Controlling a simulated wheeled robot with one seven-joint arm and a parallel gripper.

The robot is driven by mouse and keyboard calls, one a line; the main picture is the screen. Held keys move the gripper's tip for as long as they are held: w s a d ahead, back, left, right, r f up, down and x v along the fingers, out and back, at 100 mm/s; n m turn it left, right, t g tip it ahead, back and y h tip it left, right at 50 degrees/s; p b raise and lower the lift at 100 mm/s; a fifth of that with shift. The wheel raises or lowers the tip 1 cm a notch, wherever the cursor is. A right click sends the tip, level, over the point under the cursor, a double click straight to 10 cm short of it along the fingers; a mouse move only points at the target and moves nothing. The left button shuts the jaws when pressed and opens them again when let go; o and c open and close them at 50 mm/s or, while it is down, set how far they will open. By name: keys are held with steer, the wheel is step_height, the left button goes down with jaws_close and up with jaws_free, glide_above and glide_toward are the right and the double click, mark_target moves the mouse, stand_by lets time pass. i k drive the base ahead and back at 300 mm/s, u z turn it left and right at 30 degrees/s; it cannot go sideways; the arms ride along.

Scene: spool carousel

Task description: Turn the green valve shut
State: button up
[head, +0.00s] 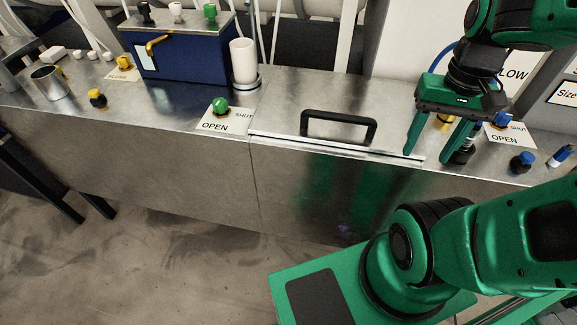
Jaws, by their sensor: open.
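The green valve (219,106) is a small round knob on the metal counter, left of the black handle. It sits on a white label (226,122) with OPEN in front and SHUT to its right. The knob's exact pointing direction is too small to tell. My gripper (436,154) is at the right side of the counter, with its two green fingers pointing down and spread apart. Nothing shows held between them. It is well to the right of the green valve, close to the blue valve (501,120) and its label.
A black handle (339,125) stands up from the counter between the green valve and my gripper. A blue box (185,50) and a white cylinder (244,62) stand behind the green valve. A yellow knob (97,98) and a metal cup (49,82) are further left.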

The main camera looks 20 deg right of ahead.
mark_target(220, 105)
steer(key=k, duration=1.25)
steer(key=u, duration=0.55)
steer(key=i, duration=1.55)
steer(key=u, duration=0.2)
